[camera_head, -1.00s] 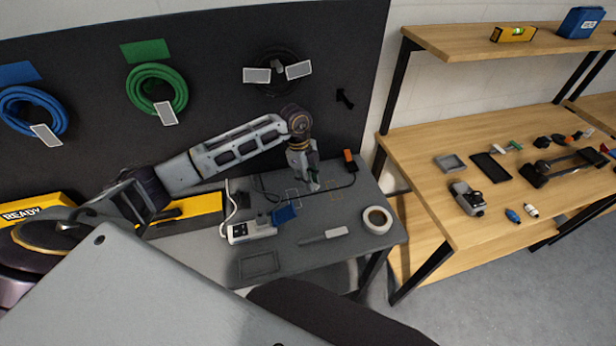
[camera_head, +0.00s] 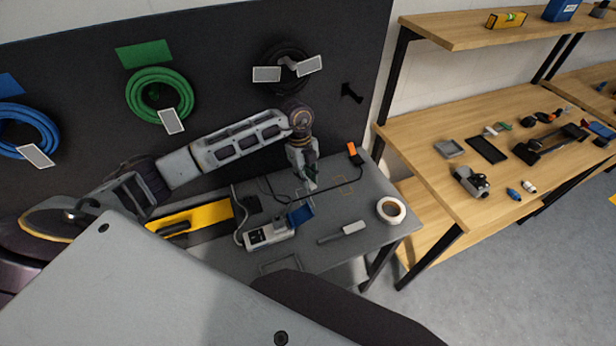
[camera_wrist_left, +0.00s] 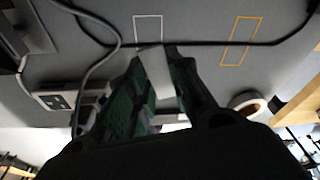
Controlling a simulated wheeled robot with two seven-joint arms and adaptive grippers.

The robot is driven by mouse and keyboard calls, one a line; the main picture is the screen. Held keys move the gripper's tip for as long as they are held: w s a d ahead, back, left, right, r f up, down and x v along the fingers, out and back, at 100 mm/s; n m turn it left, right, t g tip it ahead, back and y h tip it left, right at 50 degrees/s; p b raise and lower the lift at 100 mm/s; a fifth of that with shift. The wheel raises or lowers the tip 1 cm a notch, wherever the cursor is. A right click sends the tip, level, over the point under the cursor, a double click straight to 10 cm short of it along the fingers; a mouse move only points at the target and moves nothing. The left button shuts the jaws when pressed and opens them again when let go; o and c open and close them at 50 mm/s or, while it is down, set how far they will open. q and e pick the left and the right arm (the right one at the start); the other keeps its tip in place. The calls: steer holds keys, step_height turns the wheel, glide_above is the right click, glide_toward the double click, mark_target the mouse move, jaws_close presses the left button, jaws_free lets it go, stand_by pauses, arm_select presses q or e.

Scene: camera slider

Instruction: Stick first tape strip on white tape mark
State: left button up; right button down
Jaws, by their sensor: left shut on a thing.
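My left gripper (camera_head: 310,180) is above the back part of the grey table and shut on a pale tape strip (camera_wrist_left: 157,75). The strip lies between the green finger pads in the left wrist view and sticks out past the fingertips. The white tape mark (camera_wrist_left: 148,29) is a thin rectangular outline on the table. In that view the strip's end appears just at the mark's near edge; I cannot tell whether it touches the table. In the head view the gripper partly hides the mark. My right gripper is not in view.
An orange outline mark (camera_wrist_left: 242,41) lies beside the white one. A black cable (camera_head: 330,197) runs past both. A tape roll (camera_head: 399,219), a white-handled tool (camera_head: 353,228) and a grey device (camera_head: 268,234) with a blue part also lie on the table (camera_head: 330,258).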

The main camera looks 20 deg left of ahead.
arm_select(q)
steer(key=shift+s+a+m, duration=0.15)
steer(key=shift+s+m, duration=0.05)
steer(key=shift+m, duration=0.2)
steer(key=shift+m, duration=0.3)
steer(key=shift+s+a+m+y, duration=0.15)
steer(key=shift+s+m+y, duration=0.15)
steer(key=shift+m, duration=0.5)
steer(key=shift+g, duration=0.3)
steer(key=shift+f+b, duration=1.05)
steer(key=shift+f, duration=1.15)
